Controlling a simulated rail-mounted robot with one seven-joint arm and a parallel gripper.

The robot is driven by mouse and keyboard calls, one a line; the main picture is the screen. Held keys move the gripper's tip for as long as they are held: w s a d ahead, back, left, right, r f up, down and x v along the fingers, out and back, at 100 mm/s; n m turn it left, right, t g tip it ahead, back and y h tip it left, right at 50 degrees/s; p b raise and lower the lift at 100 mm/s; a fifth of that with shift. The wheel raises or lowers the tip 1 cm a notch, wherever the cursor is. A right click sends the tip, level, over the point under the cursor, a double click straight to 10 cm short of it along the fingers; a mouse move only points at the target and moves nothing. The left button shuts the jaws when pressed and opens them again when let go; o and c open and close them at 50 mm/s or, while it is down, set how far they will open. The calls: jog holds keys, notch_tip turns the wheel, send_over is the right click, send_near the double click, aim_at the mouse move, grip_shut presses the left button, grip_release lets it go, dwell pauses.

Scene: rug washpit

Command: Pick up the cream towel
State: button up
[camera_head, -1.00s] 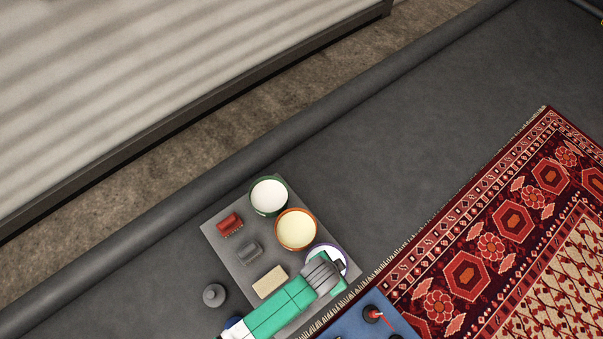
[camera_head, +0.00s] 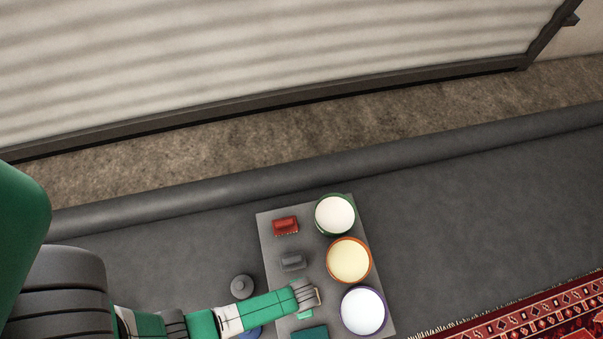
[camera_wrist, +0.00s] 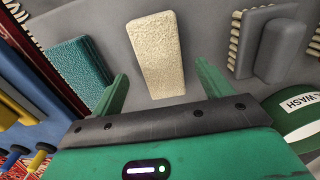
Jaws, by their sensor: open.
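The cream towel is a pale, rough-textured block (camera_wrist: 157,50) lying on a grey board (camera_head: 270,243). In the wrist view it lies just ahead of my gripper (camera_wrist: 162,82), between the lines of the two fingers. The green fingers are spread apart and empty, and the towel's near end reaches close to the gap between them. In the head view my gripper (camera_head: 307,296) is over the towel and hides most of it.
A teal block (camera_wrist: 80,70) lies left of the towel and a grey brush (camera_wrist: 272,50) right of it. A red brush (camera_head: 285,226) and buckets with green (camera_head: 335,215), orange (camera_head: 349,260) and purple (camera_head: 363,310) rims share the board. A grey knobbed object (camera_head: 242,286) stands left.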

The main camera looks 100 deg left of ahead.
notch_tip(320, 180, down, 3)
jog(key=shift+a+r+b, duration=0.1)
jog(key=shift+b, duration=0.3)
jog(key=shift+r, duration=0.15)
jog(key=shift+c, duration=0.2)
jog(key=c, duration=1)
jog(key=shift+c, duration=0.2)
notch_tip(320, 180, up, 4)
jog(key=p, duration=0.3)
jog(key=shift+r+p, duration=0.2)
jog(key=shift+p, duration=0.15)
jog(key=d, duration=0.5)
jog(key=d+p, duration=0.1)
jog(key=d, duration=0.4)
jog(key=w+d+p, duration=0.1)
jog(key=d, duration=0.5)
jog(key=shift+w+r, duration=0.1)
jog(key=shift+r, duration=0.2)
